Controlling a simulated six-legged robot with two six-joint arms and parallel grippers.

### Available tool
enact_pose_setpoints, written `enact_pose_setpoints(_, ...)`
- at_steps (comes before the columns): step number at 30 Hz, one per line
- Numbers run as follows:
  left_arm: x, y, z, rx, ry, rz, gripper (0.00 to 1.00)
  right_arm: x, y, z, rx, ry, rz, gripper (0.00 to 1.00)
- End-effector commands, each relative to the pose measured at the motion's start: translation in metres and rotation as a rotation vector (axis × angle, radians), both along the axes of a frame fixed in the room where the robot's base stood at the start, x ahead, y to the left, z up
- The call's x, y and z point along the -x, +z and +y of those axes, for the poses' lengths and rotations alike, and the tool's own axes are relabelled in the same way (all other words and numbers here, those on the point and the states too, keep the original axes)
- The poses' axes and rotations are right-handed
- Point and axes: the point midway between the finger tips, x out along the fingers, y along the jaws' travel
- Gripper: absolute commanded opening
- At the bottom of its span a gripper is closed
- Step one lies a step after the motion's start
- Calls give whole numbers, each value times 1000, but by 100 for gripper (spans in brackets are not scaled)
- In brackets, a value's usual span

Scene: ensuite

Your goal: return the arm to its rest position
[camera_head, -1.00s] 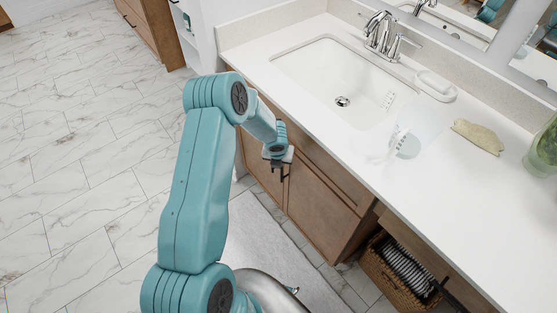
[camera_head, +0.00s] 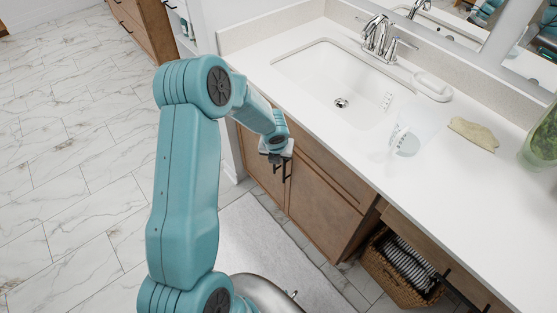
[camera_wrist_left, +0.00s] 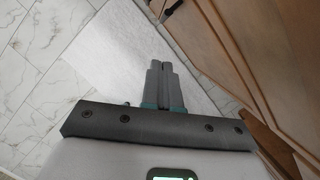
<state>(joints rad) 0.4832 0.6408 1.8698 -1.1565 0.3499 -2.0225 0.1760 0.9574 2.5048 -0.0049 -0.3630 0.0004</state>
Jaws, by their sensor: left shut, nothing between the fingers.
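My left arm (camera_head: 185,190) comes up from the bottom of the head view and bends at a raised elbow toward the vanity. My left gripper (camera_head: 280,172) points down in front of the wooden cabinet doors, below the counter's front edge. In the left wrist view the two grey fingers (camera_wrist_left: 160,80) lie together with nothing between them. They are above the white bath mat (camera_wrist_left: 105,45), beside the cabinet front (camera_wrist_left: 235,50). My right gripper does not show.
A wicker basket (camera_head: 385,275) stands under the counter. Marble-look floor at left is clear.

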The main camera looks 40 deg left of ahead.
Motion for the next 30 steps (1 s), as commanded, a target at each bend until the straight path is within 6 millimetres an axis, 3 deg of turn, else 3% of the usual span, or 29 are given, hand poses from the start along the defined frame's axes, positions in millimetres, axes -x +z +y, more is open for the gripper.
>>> enact_pose_setpoints(10,5,9,-3,3,4,1,0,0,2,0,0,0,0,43)
enact_pose_setpoints(14,11,-4,-30,100,109,-2,0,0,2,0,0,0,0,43)
enact_pose_setpoints(17,25,-27,-87,298,373,14,0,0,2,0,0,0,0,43)
enact_pose_setpoints(21,62,-55,-184,592,978,123,0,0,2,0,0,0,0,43)
enact_pose_setpoints(24,94,-67,-236,697,1460,228,0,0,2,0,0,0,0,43)
enact_pose_setpoints(27,127,-75,-271,706,1921,306,0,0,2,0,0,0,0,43)
enact_pose_setpoints(30,155,-81,-289,656,2296,333,0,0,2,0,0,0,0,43)
